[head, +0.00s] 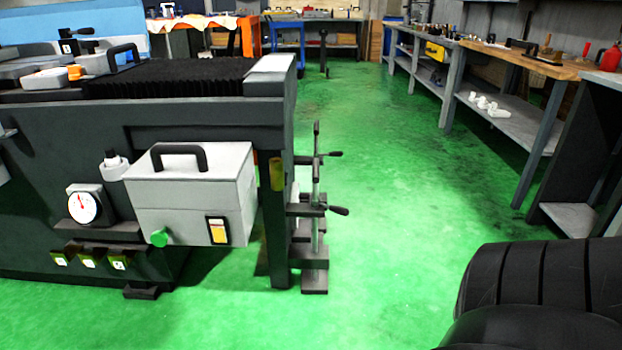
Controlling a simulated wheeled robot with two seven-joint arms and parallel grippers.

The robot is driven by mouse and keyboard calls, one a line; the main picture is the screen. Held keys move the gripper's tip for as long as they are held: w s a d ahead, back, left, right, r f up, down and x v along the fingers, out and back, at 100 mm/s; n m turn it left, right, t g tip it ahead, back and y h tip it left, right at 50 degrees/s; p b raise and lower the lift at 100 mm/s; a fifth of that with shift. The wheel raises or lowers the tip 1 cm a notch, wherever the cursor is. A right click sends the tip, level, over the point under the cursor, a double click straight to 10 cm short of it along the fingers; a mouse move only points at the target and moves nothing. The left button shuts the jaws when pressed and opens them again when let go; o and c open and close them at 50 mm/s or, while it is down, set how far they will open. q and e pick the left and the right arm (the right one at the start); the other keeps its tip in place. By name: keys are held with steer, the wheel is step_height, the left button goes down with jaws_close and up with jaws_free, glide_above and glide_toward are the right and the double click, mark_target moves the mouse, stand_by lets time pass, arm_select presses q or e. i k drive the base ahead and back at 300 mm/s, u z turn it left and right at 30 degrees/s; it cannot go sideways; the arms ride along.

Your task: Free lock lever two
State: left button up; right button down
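The grinder (90,140) stands at the left. At its right end is an upright metal post (317,185) with two black-handled levers, an upper one (331,154) and a lower one (338,210). Both handles stick out to the right. Along the lower left front are several small greenish-yellow parts with white labels, including a left one (60,259), a middle one (88,262) and a right one (119,263). The labels are too small to read, so I cannot tell which part is lock lever two. Neither gripper is in view.
A grey box (190,195) with a black handle, green knob and yellow switch juts from the grinder's front, beside a round dial (82,206). A long workbench (530,63) lines the right side.

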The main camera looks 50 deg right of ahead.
mark_target(344, 211)
steer(key=z, duration=0.55)
steer(key=i, duration=0.75)
steer(key=z, duration=0.65)
steer(key=i, duration=0.5)
steer(key=z, duration=0.05)
